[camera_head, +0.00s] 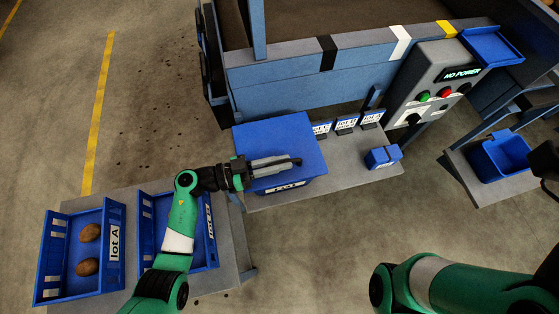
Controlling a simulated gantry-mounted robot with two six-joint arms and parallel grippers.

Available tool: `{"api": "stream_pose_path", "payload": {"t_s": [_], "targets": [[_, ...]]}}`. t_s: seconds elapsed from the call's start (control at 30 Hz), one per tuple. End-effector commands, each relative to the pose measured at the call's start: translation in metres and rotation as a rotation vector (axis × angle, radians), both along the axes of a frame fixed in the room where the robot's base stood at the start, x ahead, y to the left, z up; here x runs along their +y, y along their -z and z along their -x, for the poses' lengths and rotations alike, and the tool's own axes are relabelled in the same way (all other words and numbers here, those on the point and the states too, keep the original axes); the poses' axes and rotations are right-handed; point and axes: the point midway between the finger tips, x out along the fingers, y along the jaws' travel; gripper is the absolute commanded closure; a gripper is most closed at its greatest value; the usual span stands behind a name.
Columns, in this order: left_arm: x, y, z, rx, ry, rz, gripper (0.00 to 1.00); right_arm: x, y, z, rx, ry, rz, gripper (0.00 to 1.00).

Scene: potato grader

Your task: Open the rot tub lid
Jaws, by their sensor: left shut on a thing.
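The rot tub (290,187) is a blue box with a white label on its front, standing on the grey shelf of the grader. Its flat blue lid (268,132) covers the top and looks closed. My left gripper (292,162) lies over the front edge of the lid, its arm coming in from the left. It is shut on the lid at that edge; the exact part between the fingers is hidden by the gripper. My right arm (455,285) crosses the lower right, and its fingers are not visible.
A blue lot A crate (115,243) with two potatoes and another blue crate (147,215) stand at lower left. A blue bin (500,157) stands far right.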

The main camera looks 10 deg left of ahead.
Motion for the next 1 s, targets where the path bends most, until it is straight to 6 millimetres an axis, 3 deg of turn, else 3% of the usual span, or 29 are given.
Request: {"api": "stream_pose_path", "payload": {"t_s": [0.23,0.63,1.0], "targets": [[0.001,-0.014,-0.002,0.043,-0.001,0.021,1.0,0.0,-0.021,0.0,0.0,0.0,0.0,0.65],[0.009,-0.058,-0.019,0.274,-0.001,0.138,1.0,0.0,-0.089,0.0,0.0,0.0,0.0,0.65],[0.021,-0.083,-0.042,0.483,0.0,0.243,1.0,0.0,-0.106,0.0,0.0,0.0,0.0,0.65]]}}
